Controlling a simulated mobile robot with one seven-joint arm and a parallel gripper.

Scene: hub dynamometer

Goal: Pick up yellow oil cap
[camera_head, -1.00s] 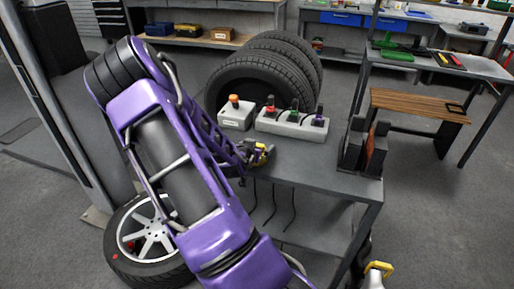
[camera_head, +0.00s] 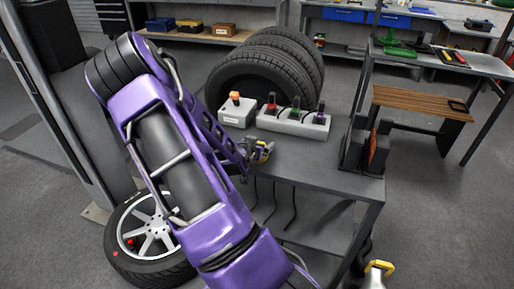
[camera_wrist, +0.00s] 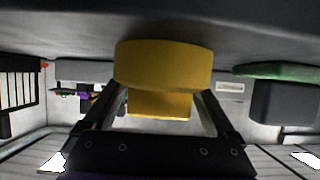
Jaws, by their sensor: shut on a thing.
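The yellow oil cap (camera_wrist: 163,64) fills the middle of the wrist view, with a wide round top and a narrower stem. My gripper (camera_wrist: 160,103) is shut on it, one dark finger on each side of the stem. In the head view, the gripper (camera_head: 257,152) and the small yellow cap (camera_head: 264,150) show at the end of my purple arm, over the left part of the grey cart top (camera_head: 315,160). The arm and fingers partly hide the cap there. I cannot tell whether the cap touches the cart top.
A white box with an orange knob (camera_head: 236,108) and a grey strip with several coloured connectors (camera_head: 294,122) stand at the cart's back edge. A dark holder (camera_head: 367,147) stands at its right end.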

